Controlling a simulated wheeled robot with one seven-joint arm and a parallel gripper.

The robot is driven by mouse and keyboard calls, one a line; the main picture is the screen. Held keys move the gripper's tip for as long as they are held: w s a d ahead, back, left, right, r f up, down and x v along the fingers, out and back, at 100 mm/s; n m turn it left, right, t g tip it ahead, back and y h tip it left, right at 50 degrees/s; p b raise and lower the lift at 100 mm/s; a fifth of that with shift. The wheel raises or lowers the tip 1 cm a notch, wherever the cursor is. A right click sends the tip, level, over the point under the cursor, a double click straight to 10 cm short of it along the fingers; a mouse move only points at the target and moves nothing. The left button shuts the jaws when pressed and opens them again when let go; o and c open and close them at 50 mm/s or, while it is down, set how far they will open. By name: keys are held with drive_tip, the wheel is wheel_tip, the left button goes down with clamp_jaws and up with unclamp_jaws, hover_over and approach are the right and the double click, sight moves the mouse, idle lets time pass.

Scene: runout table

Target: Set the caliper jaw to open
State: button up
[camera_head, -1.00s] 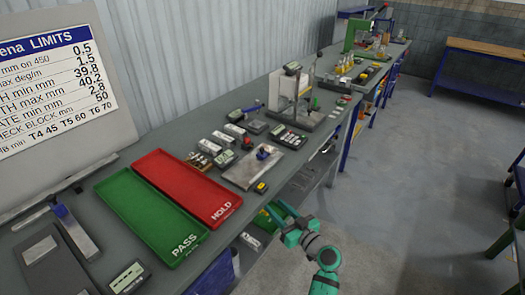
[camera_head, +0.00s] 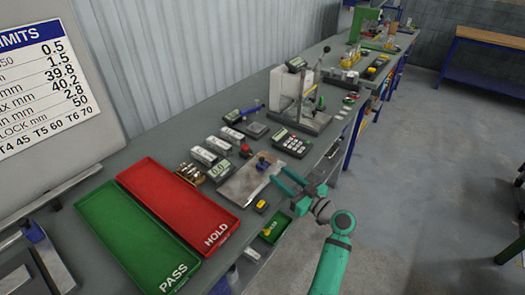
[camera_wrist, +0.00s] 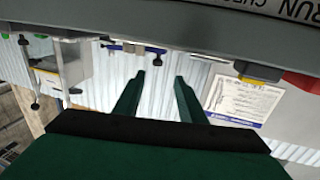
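A small blue-and-dark tool (camera_head: 262,163) sits on a bare steel plate (camera_head: 243,187) at the bench's front; I cannot tell its jaw setting. A grey digital tool with a blue end (camera_head: 238,115) lies farther back, and I cannot tell which of the two is the caliper. My teal gripper (camera_head: 279,176) is at the bench's front edge, just right of the plate, with fingers apart and empty. In the wrist view, my gripper (camera_wrist: 158,78) has its fingers apart, and a blue bar-like tool (camera_wrist: 130,47) shows beyond them, apart from the fingertips.
A red HOLD tray (camera_head: 222,232) and a green PASS tray (camera_head: 160,272) lie left. A yellow-topped block (camera_head: 261,206) is near the front edge. A calculator-like keypad (camera_head: 293,143) and a lever stand (camera_head: 305,100) are behind right.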

sight(264, 161)
drive_tip(key=shift+w+a, duration=0.2)
drive_tip(key=shift+w, duration=0.45)
drive_tip(key=x, duration=1)
drive_tip(key=shift+w, duration=0.1)
drive_tip(key=shift+a, duration=0.1)
clamp_jaws()
